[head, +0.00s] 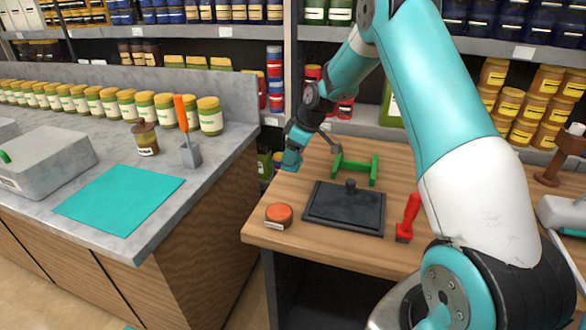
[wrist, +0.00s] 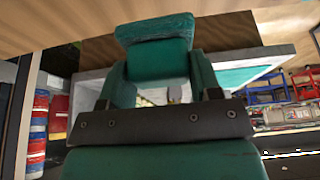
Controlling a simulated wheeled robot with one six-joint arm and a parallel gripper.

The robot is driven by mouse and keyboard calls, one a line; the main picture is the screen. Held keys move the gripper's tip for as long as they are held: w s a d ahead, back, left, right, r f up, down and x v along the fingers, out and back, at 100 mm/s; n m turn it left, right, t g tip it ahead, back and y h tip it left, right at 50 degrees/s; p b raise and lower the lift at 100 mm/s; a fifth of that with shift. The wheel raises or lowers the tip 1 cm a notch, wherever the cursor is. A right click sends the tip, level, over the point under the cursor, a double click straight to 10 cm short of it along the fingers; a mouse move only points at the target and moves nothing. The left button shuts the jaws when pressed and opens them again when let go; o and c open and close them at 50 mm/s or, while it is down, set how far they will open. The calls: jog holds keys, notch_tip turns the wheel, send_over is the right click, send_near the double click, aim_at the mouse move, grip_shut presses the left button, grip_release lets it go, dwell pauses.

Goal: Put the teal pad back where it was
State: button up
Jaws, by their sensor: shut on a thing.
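My gripper (wrist: 158,84) is shut on a teal block-like pad (wrist: 155,55), which sits between its two green fingers in the wrist view. The pad's upper face looks dark and worn. In the head view my gripper (head: 292,150) hangs at the wooden table's left edge, by the gap to the grey counter. A teal end shows there, but pad and fingers are hard to tell apart. A flat teal mat (head: 118,198) lies on the grey counter at the left; part of it also shows in the wrist view (wrist: 245,75).
Jars, an orange-handled scraper (head: 187,130) and a grey box (head: 45,160) stand on the counter (head: 225,155).

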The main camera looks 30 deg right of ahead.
jog(key=shift+f+p, duration=0.6)
jog(key=shift+f, duration=2.85)
jog(key=shift+f, duration=0.1)
jog(key=o, duration=0.9)
